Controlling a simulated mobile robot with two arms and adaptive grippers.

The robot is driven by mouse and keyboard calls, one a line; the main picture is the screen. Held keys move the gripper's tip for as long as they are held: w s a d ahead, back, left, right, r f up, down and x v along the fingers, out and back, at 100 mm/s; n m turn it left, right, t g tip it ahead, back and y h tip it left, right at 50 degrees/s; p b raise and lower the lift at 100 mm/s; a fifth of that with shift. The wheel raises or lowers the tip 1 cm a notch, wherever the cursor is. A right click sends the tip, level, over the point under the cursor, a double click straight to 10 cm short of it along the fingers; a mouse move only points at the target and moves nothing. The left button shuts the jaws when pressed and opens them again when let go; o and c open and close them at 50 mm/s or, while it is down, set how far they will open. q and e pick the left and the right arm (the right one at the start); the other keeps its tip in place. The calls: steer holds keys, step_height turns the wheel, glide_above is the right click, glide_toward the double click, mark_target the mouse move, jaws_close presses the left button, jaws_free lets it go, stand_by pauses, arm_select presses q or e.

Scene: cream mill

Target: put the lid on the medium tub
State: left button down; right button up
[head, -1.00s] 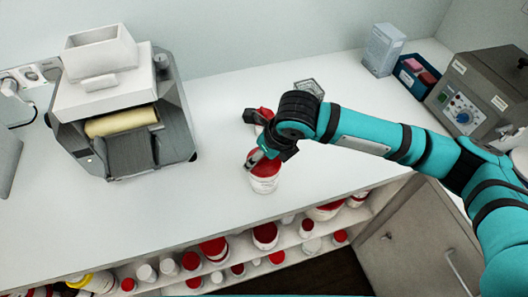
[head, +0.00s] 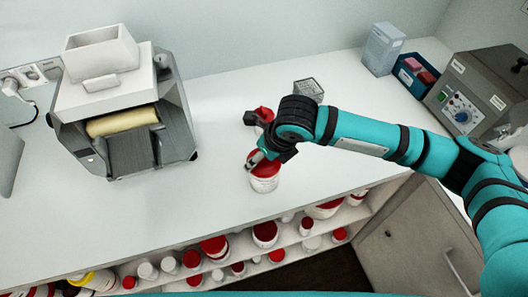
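A white tub (head: 264,184) with a red top stands upright near the front edge of the counter. The red at its top (head: 267,169) is partly covered by my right gripper (head: 255,158), so I cannot tell whether the lid is seated. My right gripper is at the tub's top, pointing left and down, and its fingers are too small and overlapped to read as open or shut. Another red-topped item (head: 265,113) shows just behind the gripper, mostly hidden by my arm. My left gripper is not in view.
A mill with a roller (head: 125,122) stands at the left. Several tubs fill the shelf below (head: 265,235). The counter between mill and tub is clear.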

steer(key=shift+f, duration=0.2)
stand_by(0.6)
steer(key=o, duration=0.9)
steer(key=shift+o, duration=0.2)
steer(key=shift+r+p, duration=2.3)
steer(key=shift+p, duration=0.35)
